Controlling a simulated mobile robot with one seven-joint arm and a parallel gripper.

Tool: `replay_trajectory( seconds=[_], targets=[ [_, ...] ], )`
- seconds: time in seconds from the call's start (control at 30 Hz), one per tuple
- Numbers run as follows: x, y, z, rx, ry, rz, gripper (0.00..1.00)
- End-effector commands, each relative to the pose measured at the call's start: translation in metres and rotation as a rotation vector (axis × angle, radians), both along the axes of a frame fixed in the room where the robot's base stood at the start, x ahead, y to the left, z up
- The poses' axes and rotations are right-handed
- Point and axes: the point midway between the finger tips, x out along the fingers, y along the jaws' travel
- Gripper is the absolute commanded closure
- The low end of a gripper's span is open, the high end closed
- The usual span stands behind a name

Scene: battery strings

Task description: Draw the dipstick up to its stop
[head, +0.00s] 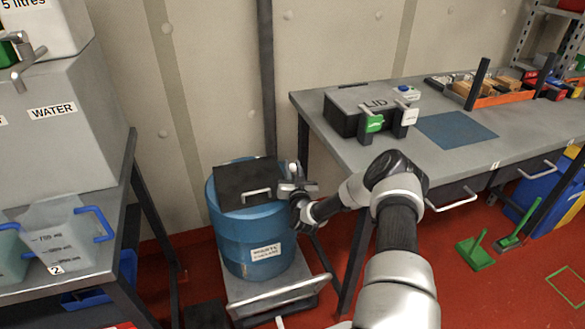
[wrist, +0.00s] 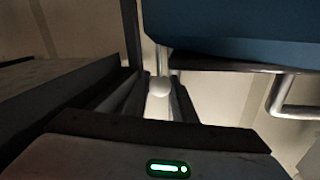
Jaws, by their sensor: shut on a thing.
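A blue drum (head: 262,240) with a label stands at the centre of the head view, with a dark flat lid (head: 238,185) and a metal handle on top. The dipstick (wrist: 160,86) shows a pale round knob in the wrist view; the knob also shows above the drum's right rim in the head view (head: 293,167). My gripper (head: 290,186) is at the right edge of the drum's top. It is shut on the dipstick, with the knob between its fingers. The rest of the stick is mostly hidden, so its height cannot be read.
The drum stands on a low metal trolley (head: 275,293). A bench with a WATER tank (head: 50,110) and measuring jugs stands at left. A dark vertical pipe (head: 266,80) runs down the wall behind the drum.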

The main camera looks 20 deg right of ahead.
Motion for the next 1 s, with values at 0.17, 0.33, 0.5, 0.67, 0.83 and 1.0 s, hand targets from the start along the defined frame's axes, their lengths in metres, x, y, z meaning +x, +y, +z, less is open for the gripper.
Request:
replay_trajectory(
  seconds=[0.17, 0.33, 0.5, 0.67, 0.83, 1.0],
  targets=[
    [0.0, 0.0, 0.011, -0.001, -0.001, 0.001, 1.0],
    [0.001, 0.0, 0.044, -0.003, -0.004, 0.001, 1.0],
    [0.001, 0.0, 0.088, -0.004, -0.004, 0.001, 1.0],
    [0.0, 0.0, 0.124, -0.003, -0.004, 0.001, 1.0],
    [0.0, 0.0, 0.15, -0.003, -0.002, -0.001, 1.0],
    [0.0, 0.0, 0.162, -0.001, -0.001, 0.0, 1.0]
  ],
)
